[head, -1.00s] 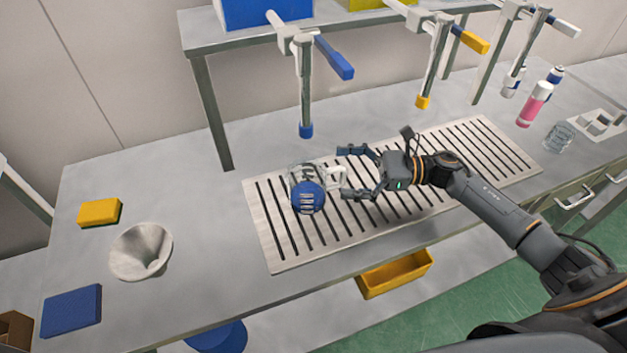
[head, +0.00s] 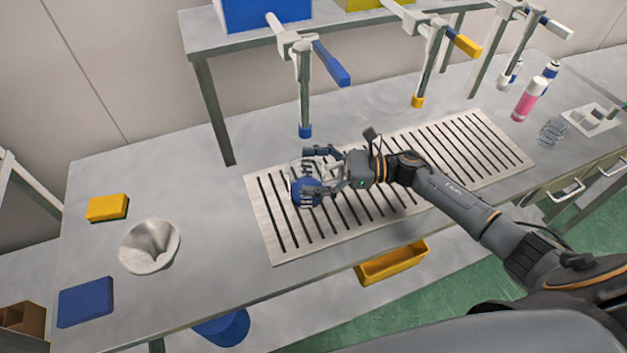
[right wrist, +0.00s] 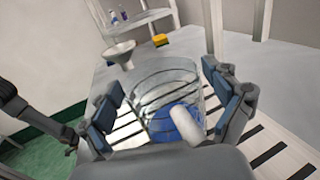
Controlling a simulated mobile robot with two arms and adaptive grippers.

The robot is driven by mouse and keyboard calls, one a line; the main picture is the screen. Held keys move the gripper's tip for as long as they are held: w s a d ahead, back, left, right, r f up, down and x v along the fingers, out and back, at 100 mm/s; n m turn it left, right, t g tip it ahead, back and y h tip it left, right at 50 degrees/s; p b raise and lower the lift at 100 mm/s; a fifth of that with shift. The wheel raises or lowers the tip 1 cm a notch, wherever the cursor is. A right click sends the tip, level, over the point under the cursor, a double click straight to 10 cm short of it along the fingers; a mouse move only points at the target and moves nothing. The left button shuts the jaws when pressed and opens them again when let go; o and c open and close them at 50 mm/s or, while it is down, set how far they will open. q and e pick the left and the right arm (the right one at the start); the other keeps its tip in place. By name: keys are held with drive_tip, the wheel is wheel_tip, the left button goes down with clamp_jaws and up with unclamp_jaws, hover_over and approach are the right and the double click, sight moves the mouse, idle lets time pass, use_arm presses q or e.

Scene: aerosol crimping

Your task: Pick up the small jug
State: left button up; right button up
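The small jug (head: 296,172) is clear, with a white handle and something blue at its base. It stands on the slotted grey-white grate (head: 462,150) on the bench. My right gripper (head: 313,172) reaches it from the right, with one finger on each side. In the right wrist view, the jug (right wrist: 160,85) lies between the two open fingers (right wrist: 165,100), with gaps visible on both sides. The handle (right wrist: 190,122) points towards the palm. A dark arm part of mine, likely the left arm, shows at the left edge there; its finger opening is unclear.
Dispensers with a blue lever (head: 332,64) and a yellow lever (head: 464,44) overhang the bench from a shelf. A funnel (head: 149,245), yellow sponge (head: 107,208) and blue block (head: 85,301) lie left. A pink can (head: 528,101) and a glass (head: 551,131) stand far right.

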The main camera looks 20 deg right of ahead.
drive_tip(key=c, duration=1.1)
drive_tip(key=shift+c, duration=0.6)
drive_tip(key=shift+w+r, duration=0.1)
drive_tip(key=shift+r, duration=0.15)
